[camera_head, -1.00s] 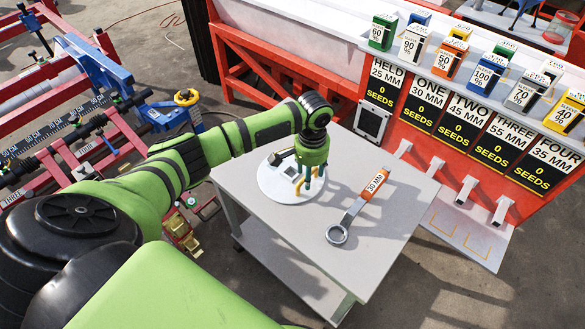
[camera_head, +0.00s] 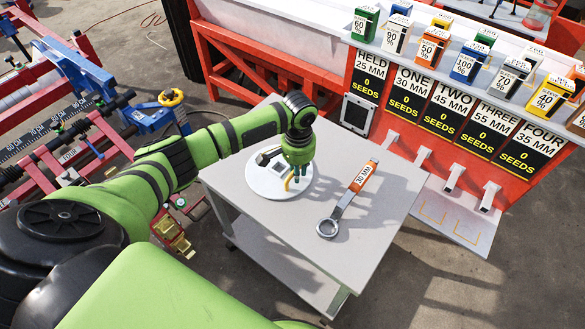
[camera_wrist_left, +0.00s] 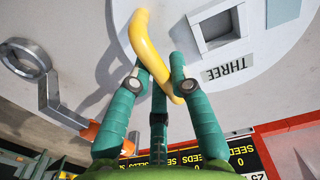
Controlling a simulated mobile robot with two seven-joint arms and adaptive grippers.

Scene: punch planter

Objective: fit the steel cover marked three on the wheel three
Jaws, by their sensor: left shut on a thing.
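The steel cover marked THREE (camera_head: 256,187) is a pale round disc at the table's left part; the wrist view shows its face (camera_wrist_left: 280,95) with a square window and the THREE label. Its yellow curved handle (camera_wrist_left: 145,42) sits between the fingers of my left gripper (camera_wrist_left: 160,88), shut on it. In the head view my left gripper (camera_head: 293,181) points down over the disc. I cannot tell whether the disc touches the table. Wheel three cannot be picked out. My right gripper is not in view.
A ring wrench with an orange 30 MM tag (camera_head: 327,228) lies on the grey table (camera_head: 375,225), right of the cover. A red planter frame (camera_head: 85,150) stands left. A red counter (camera_head: 415,140) with seed signs and boxes stands behind.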

